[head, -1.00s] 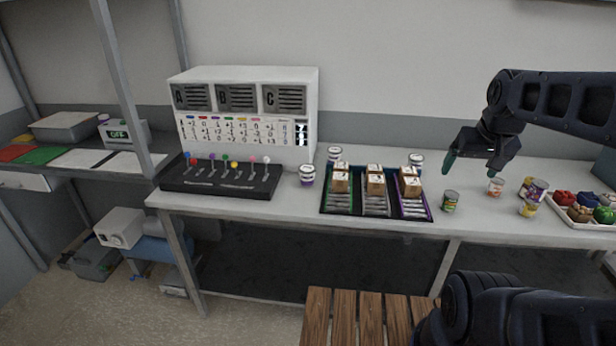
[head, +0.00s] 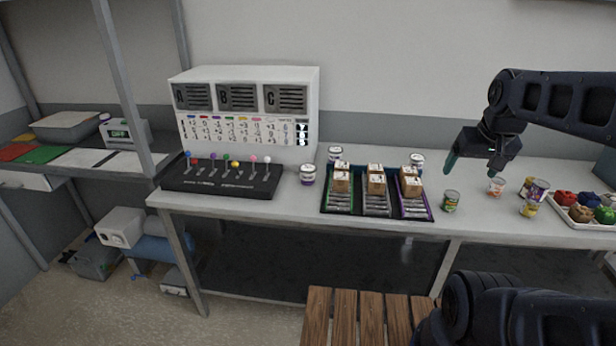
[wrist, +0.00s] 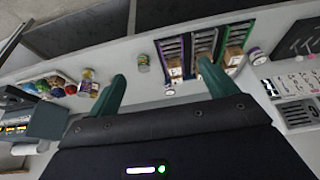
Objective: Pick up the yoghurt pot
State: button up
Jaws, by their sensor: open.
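A small white pot with an orange-red print (head: 497,186), which looks like the yoghurt pot, stands upright on the bench, left of a group of cans. Its label is too small to read. My gripper (head: 474,166) is open and empty above the bench, up and to the left of this pot, not touching it. In the wrist view my gripper's two green fingers (wrist: 160,72) are spread apart with nothing between them. I cannot make out the pot there; a finger or the gripper body may hide it.
A can (head: 451,201) stands left of the pot. More cans (head: 539,190) and a produce tray (head: 570,217) are to its right. Bins with boxes (head: 376,203), white jars (head: 308,174) and a lever panel (head: 221,179) are further left. Bare bench surrounds the pot's front.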

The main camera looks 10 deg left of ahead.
jog(key=shift+w, duration=0.1)
jog(key=w+a+r+n+g, duration=0.1)
jog(key=w+a+r+n, duration=0.15)
jog(key=w, duration=0.45)
jog(key=w+a+r+n, duration=0.1)
jog(key=w+a+n, duration=0.3)
jog(key=w, duration=0.3)
jog(key=n+g, duration=0.4)
jog(key=n, duration=1.3)
send_over(307, 168)
jog(key=f, duration=2.1)
jog(key=shift+w+d, duration=0.2)
jog(key=shift+w, duration=0.1)
jog(key=shift+a+f+n, duration=0.35)
jog(key=shift+f, duration=0.1)
jog(key=f, duration=1)
jog(key=shift+s+d+f, duration=0.1)
jog(key=shift+d+f, duration=0.1)
jog(key=shift+f, duration=0.05)
jog(key=c, duration=1)
